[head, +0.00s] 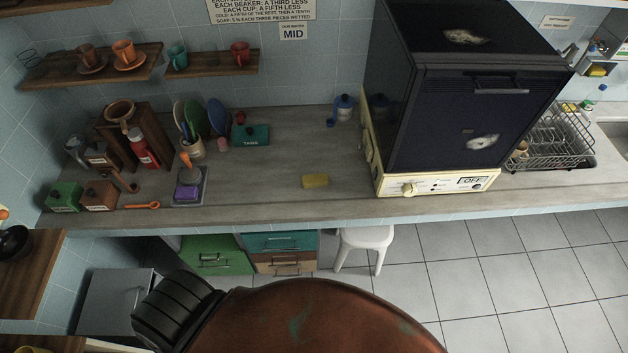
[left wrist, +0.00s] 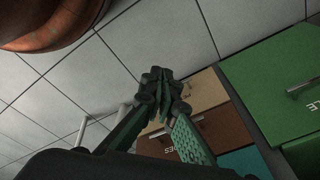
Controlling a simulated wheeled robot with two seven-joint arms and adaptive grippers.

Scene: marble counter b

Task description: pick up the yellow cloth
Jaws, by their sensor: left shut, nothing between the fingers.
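The yellow cloth (head: 315,181) is a small, flat, folded-looking rectangle. It lies on the grey counter near its front edge, left of the big dark machine, with nothing touching it. My left gripper (left wrist: 160,88) shows only in the left wrist view. Its fingers are together and empty, in front of the drawer fronts and above the tiled floor. The cloth does not show in that view. My right gripper is in neither view.
The dark machine (head: 462,110) with a cream base stands right of the cloth. A purple block on a tray (head: 203,198) and an orange spoon (head: 142,205) lie to the left. The counter around the cloth is clear. Drawers (head: 280,243) and a white stool (head: 362,238) are below.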

